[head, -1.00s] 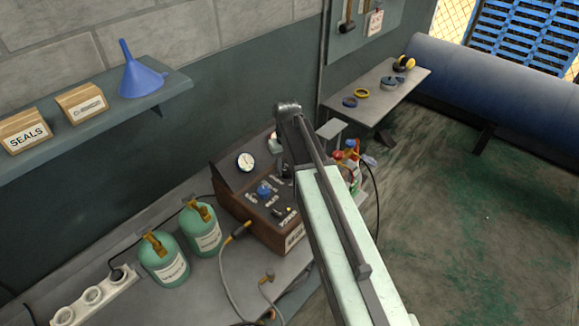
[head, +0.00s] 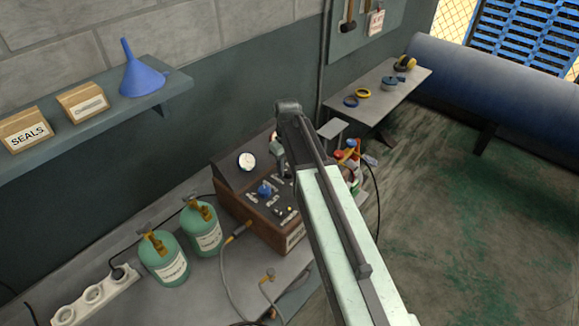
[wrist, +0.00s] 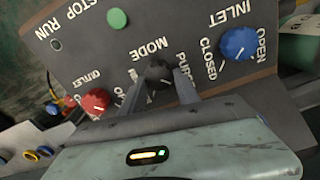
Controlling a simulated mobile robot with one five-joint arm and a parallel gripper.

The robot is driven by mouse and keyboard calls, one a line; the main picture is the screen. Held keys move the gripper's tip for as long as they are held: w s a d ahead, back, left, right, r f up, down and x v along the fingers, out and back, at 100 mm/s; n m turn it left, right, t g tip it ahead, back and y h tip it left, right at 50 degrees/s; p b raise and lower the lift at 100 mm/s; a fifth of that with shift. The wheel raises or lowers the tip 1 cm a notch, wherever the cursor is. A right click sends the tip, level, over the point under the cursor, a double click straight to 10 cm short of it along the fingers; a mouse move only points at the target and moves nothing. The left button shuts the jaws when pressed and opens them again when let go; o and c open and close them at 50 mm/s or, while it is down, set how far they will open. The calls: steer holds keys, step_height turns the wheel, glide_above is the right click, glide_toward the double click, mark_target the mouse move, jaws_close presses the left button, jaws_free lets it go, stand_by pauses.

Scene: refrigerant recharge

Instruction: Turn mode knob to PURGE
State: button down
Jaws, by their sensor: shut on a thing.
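The mode knob (wrist: 158,70) is a small dark knob on the grey panel (wrist: 205,60), under the upside-down word MODE in the wrist view. My gripper (wrist: 160,78) has one finger on each side of the knob and is shut on it. The PURGE label (wrist: 184,62) lies right of the knob, partly hidden by a finger. The knob's pointer direction is not clear. In the head view my gripper (head: 281,162) reaches down to the brown control box (head: 245,205). My arm hides part of the box there.
The blue inlet knob (wrist: 239,43), red outlet knob (wrist: 96,102) and green button (wrist: 117,18) sit close around on the same panel. Two green cylinders (head: 165,262) and a hose (head: 222,275) are left of the box. A pressure gauge (head: 246,161) tops the box.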

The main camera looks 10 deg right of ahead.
mark_target(287, 169)
steer(key=c, duration=0.9)
jaws_free()
steer(key=shift+s+d, duration=0.1)
step_height(287, 169, up, 8)
steer(key=p, duration=0.8)
steer(key=shift+f, duration=0.1)
